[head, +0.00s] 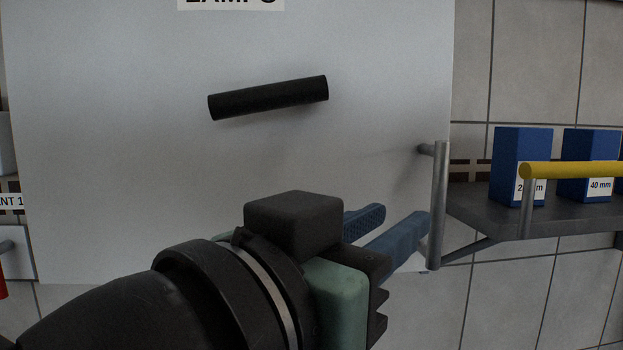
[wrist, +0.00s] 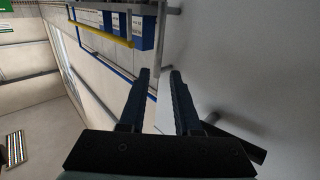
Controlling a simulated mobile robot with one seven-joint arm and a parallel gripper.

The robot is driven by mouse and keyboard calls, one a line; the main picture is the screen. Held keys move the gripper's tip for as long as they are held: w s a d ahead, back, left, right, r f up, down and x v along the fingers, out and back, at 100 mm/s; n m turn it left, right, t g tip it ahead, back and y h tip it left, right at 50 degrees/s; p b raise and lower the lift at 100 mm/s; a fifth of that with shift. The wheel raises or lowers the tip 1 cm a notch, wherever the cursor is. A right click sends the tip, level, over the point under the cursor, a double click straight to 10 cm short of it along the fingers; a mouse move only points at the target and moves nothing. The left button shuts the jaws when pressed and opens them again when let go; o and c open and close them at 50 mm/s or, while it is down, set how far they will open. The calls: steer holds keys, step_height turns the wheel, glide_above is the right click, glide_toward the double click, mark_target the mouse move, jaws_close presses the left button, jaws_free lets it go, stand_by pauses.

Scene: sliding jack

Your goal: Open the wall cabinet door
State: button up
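The wall cabinet door (head: 130,130) is a large pale grey panel filling most of the head view, with a partly cropped label at its top. It looks shut. Its upright grey bar handle (head: 438,205) stands off the right edge. My gripper (head: 403,215) is open, with blue fingers pointing right toward the lower part of the handle. One fingertip appears close beside it; contact cannot be told. In the wrist view, the handle (wrist: 161,40) runs down toward the gap between my fingertips (wrist: 160,74), and the door (wrist: 240,60) lies on the right.
A black cylindrical bar (head: 268,98) is in front of the door face, above my gripper. Right of the door is a grey shelf (head: 500,222) with blue boxes (head: 519,165) and a yellow rail (head: 570,170). Tiled wall shows below the shelf.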

mark_target(437, 195)
steer(key=p+x, duration=0.5)
steer(key=x, duration=0.7)
steer(key=shift+s+d, duration=0.1)
steer(key=shift+s, duration=0.05)
steer(key=shift+w+d, duration=0.25)
steer(key=shift+w, duration=0.05)
jaws_close()
stand_by(0.8)
